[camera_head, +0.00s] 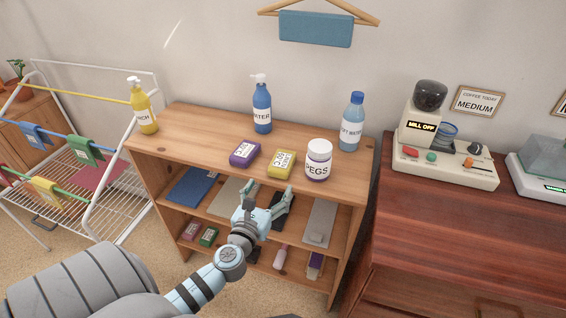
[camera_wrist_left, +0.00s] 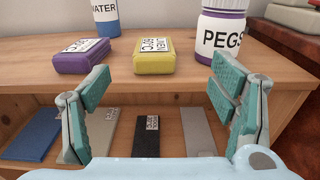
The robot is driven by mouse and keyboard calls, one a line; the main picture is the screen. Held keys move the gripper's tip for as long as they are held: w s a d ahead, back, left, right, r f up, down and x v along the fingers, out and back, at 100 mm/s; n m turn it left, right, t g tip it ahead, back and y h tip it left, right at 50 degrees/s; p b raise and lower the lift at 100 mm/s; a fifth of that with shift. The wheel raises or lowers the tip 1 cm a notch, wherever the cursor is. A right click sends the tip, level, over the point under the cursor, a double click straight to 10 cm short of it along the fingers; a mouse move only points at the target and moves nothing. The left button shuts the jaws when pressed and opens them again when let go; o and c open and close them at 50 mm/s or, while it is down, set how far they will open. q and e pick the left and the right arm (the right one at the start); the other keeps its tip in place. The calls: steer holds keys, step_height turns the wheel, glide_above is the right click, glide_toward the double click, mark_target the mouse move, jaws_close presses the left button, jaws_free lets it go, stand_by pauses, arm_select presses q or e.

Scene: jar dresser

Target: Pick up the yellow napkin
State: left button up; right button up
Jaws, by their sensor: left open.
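The yellow napkin (camera_head: 281,164) is a small folded block with a white label, lying on the dresser top near its front edge; it also shows in the left wrist view (camera_wrist_left: 154,62). My left gripper (camera_head: 269,194) is open and empty, just in front of the dresser's front edge. In the left wrist view its teal-padded fingers (camera_wrist_left: 160,82) stand wide apart, with the napkin beyond them, between them in the picture and not touched. My right gripper is not in view.
A purple folded block (camera_head: 244,154) lies close left of the napkin. A PEGS jar (camera_head: 318,160) stands close right. A blue WATER bottle (camera_head: 262,108) stands behind. Flat folded cloths lie on the shelf (camera_head: 198,208) below. A drying rack (camera_head: 98,220) stands left.

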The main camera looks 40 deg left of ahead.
mark_target(281, 163)
arm_select(q)
steer(key=x, duration=0.7)
steer(key=shift+w+a+f+b, duration=0.2)
steer(key=shift+w+a+b, duration=0.05)
steer(key=shift+b, duration=0.05)
steer(key=x, duration=0.1)
steer(key=b+x, duration=0.1)
steer(key=x, duration=0.3)
steer(key=shift+s+a+f+b, duration=0.15)
steer(key=shift+a+f+b, duration=0.15)
steer(key=shift+b, duration=0.1)
steer(key=shift+w+a, duration=0.1)
steer(key=shift+w, duration=0.15)
steer(key=shift+s, duration=0.1)
steer(key=c, duration=1.2)
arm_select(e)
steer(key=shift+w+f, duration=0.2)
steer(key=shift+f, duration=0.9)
arm_select(q)
steer(key=shift+o, duration=0.2)
steer(key=shift+r, duration=0.15)
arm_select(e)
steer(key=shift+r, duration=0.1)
